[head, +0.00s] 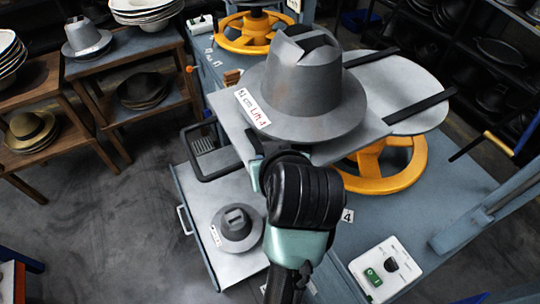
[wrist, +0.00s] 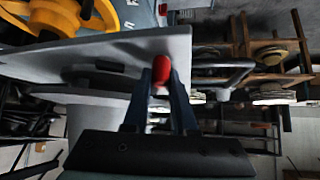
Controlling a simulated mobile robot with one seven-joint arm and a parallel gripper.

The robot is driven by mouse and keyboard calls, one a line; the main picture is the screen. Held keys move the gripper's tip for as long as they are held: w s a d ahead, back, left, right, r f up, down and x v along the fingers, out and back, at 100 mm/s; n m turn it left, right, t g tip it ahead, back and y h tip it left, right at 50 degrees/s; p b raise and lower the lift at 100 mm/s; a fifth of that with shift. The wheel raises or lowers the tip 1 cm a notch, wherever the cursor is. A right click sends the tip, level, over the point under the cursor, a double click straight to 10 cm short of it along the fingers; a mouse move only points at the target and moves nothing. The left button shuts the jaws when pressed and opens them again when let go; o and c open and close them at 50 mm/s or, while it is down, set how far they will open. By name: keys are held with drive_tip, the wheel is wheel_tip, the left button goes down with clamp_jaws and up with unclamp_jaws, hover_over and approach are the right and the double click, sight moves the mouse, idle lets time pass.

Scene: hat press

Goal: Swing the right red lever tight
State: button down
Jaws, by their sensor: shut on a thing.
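The red lever (wrist: 161,70) shows in the wrist view as a small red rounded tip at the edge of the grey plate (wrist: 110,44). My gripper (wrist: 162,86) is shut on it, with one dark finger on each side. In the head view my wrist stands in front of the near edge of the plate (head: 222,108) and hides the fingers and the lever. A large grey hat form (head: 312,85) with a label sits on that plate. How tight the lever is cannot be seen.
A yellow handwheel (head: 405,172) lies below the plate, and another (head: 246,44) stands behind. A small grey hat form (head: 236,228) sits on the lower left tray. A white switch box (head: 386,268) is at the lower right. Wooden racks with hats stand at the left.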

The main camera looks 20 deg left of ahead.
drive_tip(key=shift+s+a+r, duration=0.1)
drive_tip(key=shift+s+a+r+m+t+h+p, duration=0.15)
drive_tip(key=shift+m+t+h+p, duration=0.15)
drive_tip(key=shift+m+p, duration=0.25)
drive_tip(key=shift+s+a+f+m+t+h+p, duration=0.1)
drive_tip(key=shift+a+m+t+h+p, duration=0.1)
drive_tip(key=shift+m+h+p, duration=0.3)
drive_tip(key=m+h+p, duration=0.1)
drive_tip(key=m+p, duration=0.1)
drive_tip(key=a+m+h, duration=0.1)
drive_tip(key=shift+s+m+t+h+p, duration=0.3)
drive_tip(key=shift+m+t+p, duration=0.05)
drive_tip(key=shift+t+p, duration=0.05)
drive_tip(key=m+h+p, duration=0.1)
drive_tip(key=a+m+h, duration=0.1)
drive_tip(key=m, duration=0.1)
drive_tip(key=shift+s+a+h+p, duration=0.1)
drive_tip(key=shift+h+p, duration=0.2)
drive_tip(key=shift+p, duration=0.1)
drive_tip(key=shift+a+m+g+h, duration=0.2)
drive_tip(key=shift+m+h, duration=0.3)
drive_tip(key=shift+m, duration=0.3)
drive_tip(key=shift+a+m+g+h, duration=0.2)
drive_tip(key=shift+m+h, duration=0.3)
drive_tip(key=shift+m, duration=0.3)
drive_tip(key=c, duration=0.7)
unclamp_jaws()
